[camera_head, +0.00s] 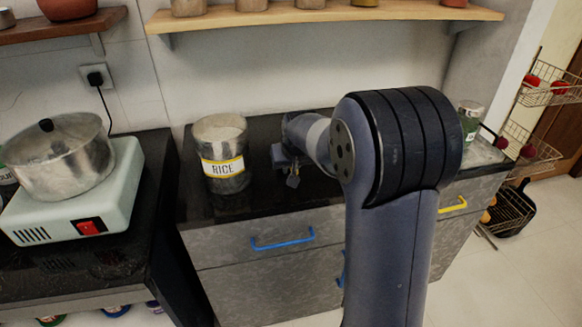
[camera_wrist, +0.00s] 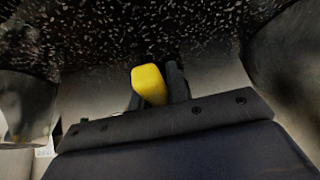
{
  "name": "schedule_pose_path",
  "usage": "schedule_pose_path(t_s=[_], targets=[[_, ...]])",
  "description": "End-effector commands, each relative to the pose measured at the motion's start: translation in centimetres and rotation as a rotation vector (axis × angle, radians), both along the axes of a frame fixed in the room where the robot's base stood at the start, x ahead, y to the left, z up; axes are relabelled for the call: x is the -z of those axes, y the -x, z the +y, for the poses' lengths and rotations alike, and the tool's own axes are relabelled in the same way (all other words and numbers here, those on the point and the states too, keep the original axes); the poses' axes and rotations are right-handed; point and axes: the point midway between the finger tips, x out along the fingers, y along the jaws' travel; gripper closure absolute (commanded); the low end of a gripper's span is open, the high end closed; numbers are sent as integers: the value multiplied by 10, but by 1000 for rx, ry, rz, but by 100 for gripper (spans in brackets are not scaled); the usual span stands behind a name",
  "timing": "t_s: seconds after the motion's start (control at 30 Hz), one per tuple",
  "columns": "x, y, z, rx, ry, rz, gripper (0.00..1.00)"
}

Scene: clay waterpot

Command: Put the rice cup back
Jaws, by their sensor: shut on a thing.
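The wrist view shows my gripper (camera_wrist: 156,80) shut on a yellow piece (camera_wrist: 150,84) with rounded edges, held between its two dark fingers. It may be the rice cup's handle; no cup body can be made out. In the head view my gripper (camera_head: 291,172) is above the dark counter, just right of the RICE jar, seemingly apart from it. The RICE jar (camera_head: 222,150) is a clear round container with a yellow-edged label and stands upright on the counter. My own arm hides part of the counter to the right.
A metal pot (camera_head: 62,160) sits on a white cooker (camera_head: 75,205) at left. Another jar (camera_head: 470,118) stands at the counter's right end. A wooden shelf (camera_head: 325,14) runs above. Two round jar-like bodies flank my gripper in the wrist view.

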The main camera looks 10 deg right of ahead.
Motion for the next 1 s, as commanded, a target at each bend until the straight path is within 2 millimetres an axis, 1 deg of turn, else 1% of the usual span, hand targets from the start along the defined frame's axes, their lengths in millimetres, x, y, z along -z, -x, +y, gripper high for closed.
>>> schedule_pose_path(t_s=[0.03,0.1,0.4,0.67,0.7,0.9,1.0], targets=[[13,4,0,0,0,23,100],[16,5,0,0,0,26,100],[23,5,0,0,0,30,100],[23,6,0,0,0,31,100],[23,6,0,0,0,31,82],[22,6,0,0,0,31,66],[16,9,0,0,0,28,61]])
